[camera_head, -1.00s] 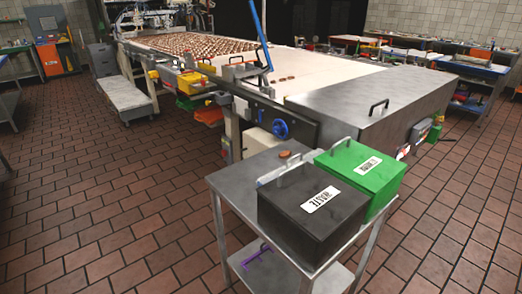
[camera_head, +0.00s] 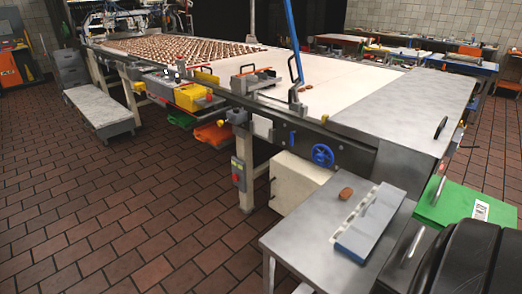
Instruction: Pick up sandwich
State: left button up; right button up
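Many more brown sandwiches (camera_head: 180,48) lie in rows on the far part of the white conveyor belt (camera_head: 345,72). A few small brown pieces (camera_head: 306,86) lie farther along the belt, near the blue post. Neither of my grippers is in view. A dark rounded shape fills the lower right corner and hides part of the cart; I cannot tell for certain what it is.
A green bin (camera_head: 462,205) with a white label stands at the cart's right. The conveyor's steel end cover (camera_head: 410,105) and blue handwheel (camera_head: 322,155) are just behind the cart. A low trolley (camera_head: 100,105) stands at left. The tiled floor (camera_head: 130,215) at left is clear.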

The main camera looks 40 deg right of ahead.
aim_at(345, 194)
jog(key=i+j, duration=0.1)
jog(key=i, duration=0.6)
jog(key=i+z, duration=0.1)
jog(key=i, duration=0.6)
jog(key=i+z, duration=0.25)
jog(key=z, duration=0.15)
jog(key=i+z, duration=0.55)
jog(key=z, duration=0.2)
jog(key=i+j+z, duration=0.25)
jog(key=z, duration=0.15)
jog(key=i+z, duration=0.1)
jog(key=z, duration=0.35)
jog(key=i+z, duration=0.15)
jog(key=z, duration=0.25)
jog(key=i+z, duration=0.15)
jog(key=z, duration=0.3)
jog(key=i+z, duration=0.1)
jog(key=z, duration=0.35)
